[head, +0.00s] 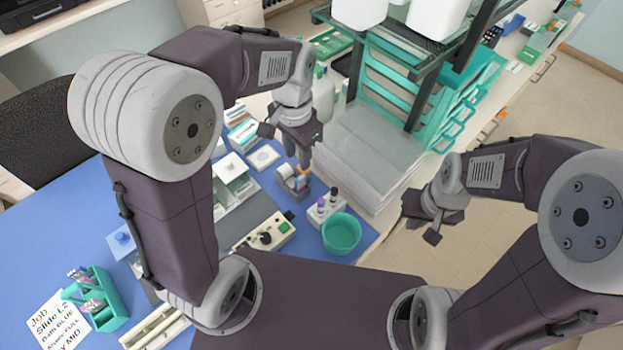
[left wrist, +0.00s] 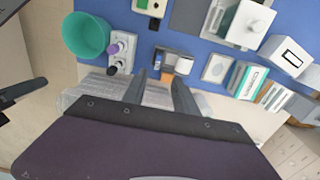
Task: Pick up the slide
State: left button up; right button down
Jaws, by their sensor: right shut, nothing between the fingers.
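A small teal rack (head: 122,317) stands on the blue mat at the lower left of the head view, with several thin pinkish and grey pieces (head: 92,305) in it that look like slides. I cannot tell single slides apart. A job card (head: 58,322) beside it reads "Slide L2". My left gripper (head: 304,165) is far from the rack, above the back of the work area near a small grey and orange device (head: 293,184). In the left wrist view its fingers (left wrist: 160,95) are apart with nothing seen between them. My right gripper (head: 432,228) is shut and empty, off to the right.
My left arm hides part of the mat.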

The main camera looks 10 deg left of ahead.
aim_at(300, 178)
pick_arm(q)
jog(key=shift+s+d+f, duration=0.2)
jog(key=shift+d+f, duration=0.1)
jog(key=shift+f, duration=0.15)
jog(key=f, duration=0.3)
jog(key=shift+s+f, duration=0.2)
jog(key=shift+f, duration=0.15)
notch_tip(300, 178, down, 5)
jog(key=shift+a+r, duration=0.15)
jog(key=shift+w+f, duration=0.2)
jog(key=shift+f, duration=0.05)
jog(key=shift+s+r, duration=0.1)
grip_shut()
